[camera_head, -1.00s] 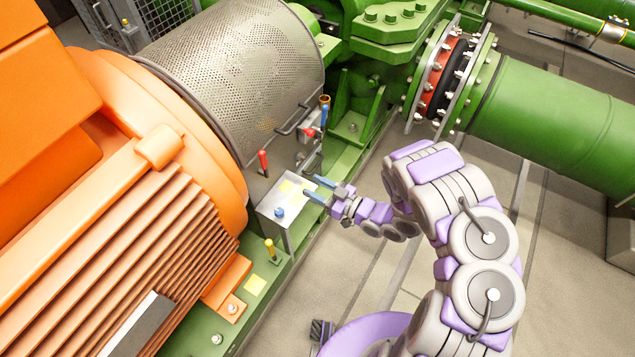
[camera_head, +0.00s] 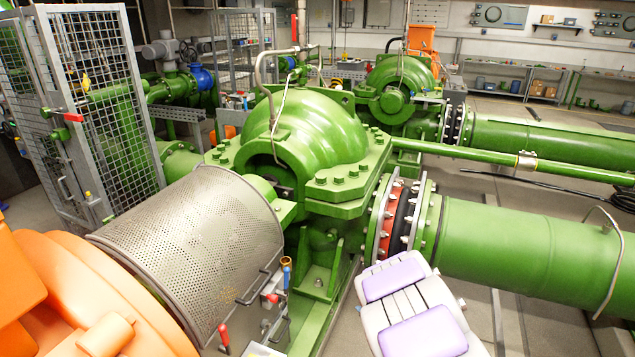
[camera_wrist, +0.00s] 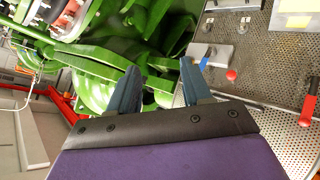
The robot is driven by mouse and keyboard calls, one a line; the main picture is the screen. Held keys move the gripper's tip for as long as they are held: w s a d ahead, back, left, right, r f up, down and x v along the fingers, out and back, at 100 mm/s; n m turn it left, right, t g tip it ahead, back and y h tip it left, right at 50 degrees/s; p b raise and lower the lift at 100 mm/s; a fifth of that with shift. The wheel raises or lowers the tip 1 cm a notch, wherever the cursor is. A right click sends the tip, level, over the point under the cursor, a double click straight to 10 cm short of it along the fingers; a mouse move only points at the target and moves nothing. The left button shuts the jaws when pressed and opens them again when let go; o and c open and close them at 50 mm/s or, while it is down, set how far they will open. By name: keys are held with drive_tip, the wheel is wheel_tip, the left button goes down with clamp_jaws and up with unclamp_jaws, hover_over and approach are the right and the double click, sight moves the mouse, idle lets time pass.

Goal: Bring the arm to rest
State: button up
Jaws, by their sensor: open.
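My gripper (camera_wrist: 158,88) shows in the wrist view with its two blue-grey fingers apart and nothing between them. Beyond the fingers are green pump parts. In the head view only an upper part of my arm shows, low and right of centre; the gripper itself is out of that frame. The perforated guard (camera_head: 198,262) is at left in the head view, and its perforated metal (camera_wrist: 285,110) seems to fill the right of the wrist view. I see no contact between the fingers and anything.
A red-handled lever (camera_head: 223,338) and a blue-handled lever (camera_head: 286,262) stand beside the guard. The green pump casing (camera_head: 318,125) and a green pipe (camera_head: 520,250) lie ahead. The orange motor (camera_head: 75,290) is at lower left. Bare floor shows at lower right.

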drive_tip(key=s+d+r+m+h, duration=0.4)
drive_tip(key=d+r+h, duration=0.1)
drive_tip(key=d+r, duration=0.35)
drive_tip(key=s+d+r+m+g+h, duration=0.1)
drive_tip(key=s+d+r+m+g, duration=0.15)
drive_tip(key=s, duration=0.35)
drive_tip(key=s+d+r+m+g+h, duration=0.1)
drive_tip(key=s+r+g, duration=0.1)
drive_tip(key=s+r, duration=0.3)
drive_tip(key=s+a+r+m+g+y, duration=0.1)
drive_tip(key=s+a, duration=0.3)
drive_tip(key=s, duration=0.6)
drive_tip(key=s+a+r+m+g+y, duration=0.1)
drive_tip(key=s+a+g, duration=0.2)
drive_tip(key=s, duration=0.8)
drive_tip(key=s+a+r+m+g+y, duration=0.1)
drive_tip(key=s+a, duration=0.4)
drive_tip(key=s, duration=0.5)
drive_tip(key=shift+s+a+r+g+y, duration=0.3)
drive_tip(key=shift+r+g+y, duration=0.3)
drive_tip(key=shift+g, duration=0.45)
